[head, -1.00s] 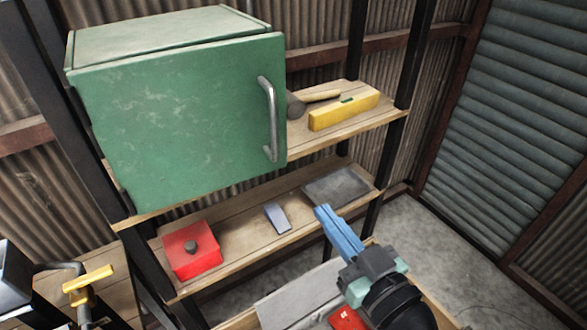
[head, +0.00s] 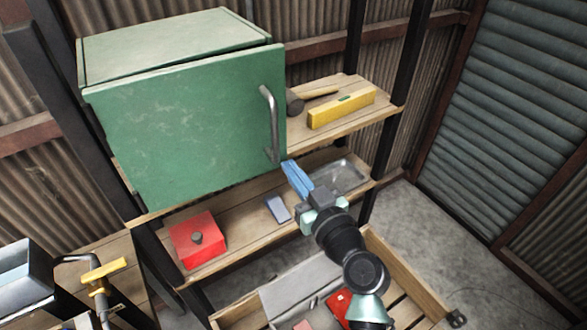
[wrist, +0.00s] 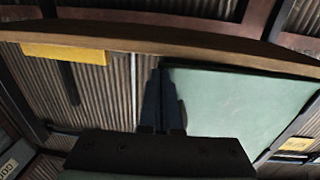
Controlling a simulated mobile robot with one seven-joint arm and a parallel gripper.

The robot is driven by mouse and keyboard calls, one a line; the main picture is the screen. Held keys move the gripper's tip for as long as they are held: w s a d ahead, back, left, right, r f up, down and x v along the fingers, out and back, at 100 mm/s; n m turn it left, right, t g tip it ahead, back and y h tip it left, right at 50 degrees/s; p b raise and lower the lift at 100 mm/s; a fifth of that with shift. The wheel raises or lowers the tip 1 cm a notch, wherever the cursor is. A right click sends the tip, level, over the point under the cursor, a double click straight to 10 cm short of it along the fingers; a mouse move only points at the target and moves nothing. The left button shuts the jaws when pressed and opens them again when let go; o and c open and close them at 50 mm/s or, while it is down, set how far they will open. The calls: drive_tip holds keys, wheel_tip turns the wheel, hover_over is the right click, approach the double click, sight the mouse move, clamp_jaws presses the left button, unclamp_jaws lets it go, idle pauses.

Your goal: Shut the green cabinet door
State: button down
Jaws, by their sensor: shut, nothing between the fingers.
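The green cabinet (head: 175,48) stands on the upper shelf at the left. Its green door (head: 185,130) is slightly ajar, with a narrow dark gap along the top towards the right. A grey bar handle (head: 270,120) runs down the door's right side. My gripper (head: 288,168) is shut and empty, with its blue fingers by the door's lower right corner. In the wrist view, the fingers (wrist: 160,80) lie beside the edge of a green panel (wrist: 235,105). I cannot tell whether they touch it.
A hammer (head: 312,94) and a yellow level (head: 342,108) lie on the upper shelf, right of the cabinet. The lower shelf holds a red box (head: 199,246), a grey-blue block (head: 278,208) and a metal tray (head: 342,175). A wooden crate (head: 405,272) is below.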

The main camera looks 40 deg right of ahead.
drive_tip(key=w, duration=0.1)
drive_tip(key=b, duration=0.1)
drive_tip(key=w+b, duration=0.1)
drive_tip(key=shift+w+d+r, duration=0.25)
drive_tip(key=shift+w, duration=0.1)
drive_tip(key=shift+s+b, duration=0.1)
drive_tip(key=shift+b, duration=0.25)
